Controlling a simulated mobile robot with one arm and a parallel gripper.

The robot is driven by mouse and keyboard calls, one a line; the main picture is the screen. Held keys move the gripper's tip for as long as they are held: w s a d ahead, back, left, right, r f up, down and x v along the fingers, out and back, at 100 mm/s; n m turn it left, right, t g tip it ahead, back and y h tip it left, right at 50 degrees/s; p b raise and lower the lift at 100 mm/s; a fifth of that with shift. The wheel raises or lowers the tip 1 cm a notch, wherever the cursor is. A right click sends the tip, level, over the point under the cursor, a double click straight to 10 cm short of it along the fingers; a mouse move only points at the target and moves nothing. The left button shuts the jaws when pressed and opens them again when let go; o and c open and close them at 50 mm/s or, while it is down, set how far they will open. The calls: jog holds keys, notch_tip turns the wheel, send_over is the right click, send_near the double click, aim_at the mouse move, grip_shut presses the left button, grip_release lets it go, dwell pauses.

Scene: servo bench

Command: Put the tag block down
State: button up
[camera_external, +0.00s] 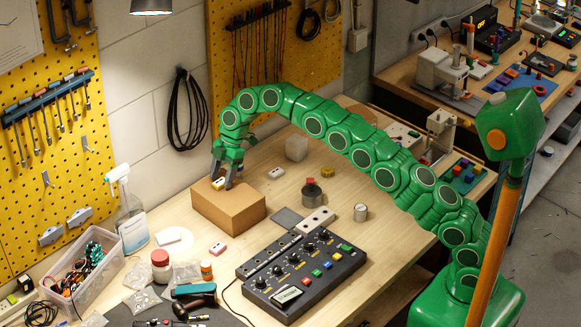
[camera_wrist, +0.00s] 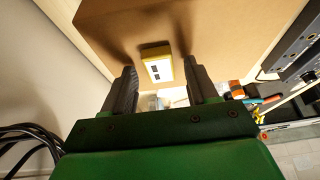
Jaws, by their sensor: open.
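The tag block (camera_wrist: 157,68), yellow with a pale face and dark marks, lies on top of a brown cardboard box (camera_external: 228,212). In the external view the block (camera_external: 218,184) shows as a small yellow and white patch at my fingertips, partly hidden by them. My gripper (camera_wrist: 159,72) is open. Its two dark fingers stand on either side of the block, with a visible gap on each side in the wrist view. In the external view my gripper (camera_external: 224,178) points down at the box top.
A white and pink block (camera_external: 218,248) and another pale block (camera_external: 277,173) lie on the bench. A control panel (camera_external: 302,271) stands right of the box. A spray bottle (camera_external: 128,208) and a clear parts bin (camera_external: 85,265) stand left.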

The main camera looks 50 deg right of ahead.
jog(key=v, duration=0.7)
jog(key=shift+r, duration=0.2)
jog(key=shift+d, duration=0.15)
jog(key=s+d+r+m+h, duration=0.1)
jog(key=s+d+r+m, duration=0.25)
jog(key=s, duration=0.55)
jog(key=s+d+r+m, duration=0.3)
jog(key=s+d, duration=0.2)
jog(key=s, duration=0.3)
jog(key=s+d+r+m+h, duration=0.1)
jog(key=s+d+r+m, duration=0.25)
jog(key=s, duration=0.55)
jog(key=s+d+f+m, duration=0.2)
jog(key=s+d+f, duration=0.1)
jog(key=s, duration=0.9)
jog(key=s+d+f+m+g+h, duration=0.1)
jog(key=s+d+f+m, duration=0.2)
jog(key=s, duration=0.9)
jog(key=s+d+f+m+h, duration=0.1)
jog(key=s+d+f+m, duration=0.2)
jog(key=s+d, duration=0.3)
jog(key=s+f, duration=0.1)
jog(key=s, duration=0.4)
jog(key=shift+s+g, duration=0.4)
